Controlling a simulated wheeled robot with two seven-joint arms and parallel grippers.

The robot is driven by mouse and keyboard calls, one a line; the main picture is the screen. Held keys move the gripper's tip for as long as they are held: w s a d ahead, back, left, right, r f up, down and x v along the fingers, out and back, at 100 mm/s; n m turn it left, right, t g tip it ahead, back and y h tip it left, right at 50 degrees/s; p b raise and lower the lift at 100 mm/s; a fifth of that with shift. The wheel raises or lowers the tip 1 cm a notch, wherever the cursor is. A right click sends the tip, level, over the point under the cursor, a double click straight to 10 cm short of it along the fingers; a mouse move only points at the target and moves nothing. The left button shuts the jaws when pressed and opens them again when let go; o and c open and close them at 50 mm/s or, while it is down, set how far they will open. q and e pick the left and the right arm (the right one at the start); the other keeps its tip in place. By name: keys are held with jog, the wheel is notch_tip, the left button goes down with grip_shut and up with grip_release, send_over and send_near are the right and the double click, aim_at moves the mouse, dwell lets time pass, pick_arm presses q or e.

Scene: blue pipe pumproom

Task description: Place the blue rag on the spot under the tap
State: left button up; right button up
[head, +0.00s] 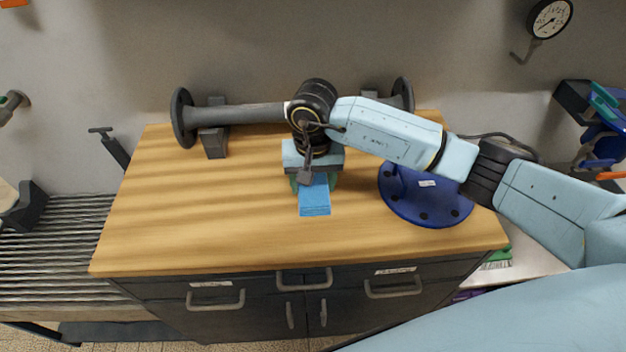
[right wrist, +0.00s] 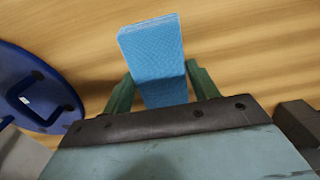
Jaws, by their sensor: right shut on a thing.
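The blue rag (head: 314,199) is a folded flat blue strip over the wooden bench top in the head view. It also shows in the right wrist view (right wrist: 153,48), reaching out past the fingers. My right gripper (head: 316,182) is shut on the rag, with its green fingers (right wrist: 161,91) on either side of it. I cannot tell whether the rag touches the wood. My left gripper is not in view. I cannot make out a tap or a marked spot under one.
A grey flanged pipe (head: 250,113) lies on supports along the back of the wooden bench (head: 180,220). A round blue flange (head: 425,200) sits on the right, under my right arm. The left and front of the bench top are clear. A pressure gauge (head: 549,18) hangs on the wall.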

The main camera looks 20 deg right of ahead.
jog(key=shift+f, duration=0.2)
jog(key=o, duration=0.9)
jog(key=shift+o, duration=0.2)
jog(key=shift+r, duration=0.1)
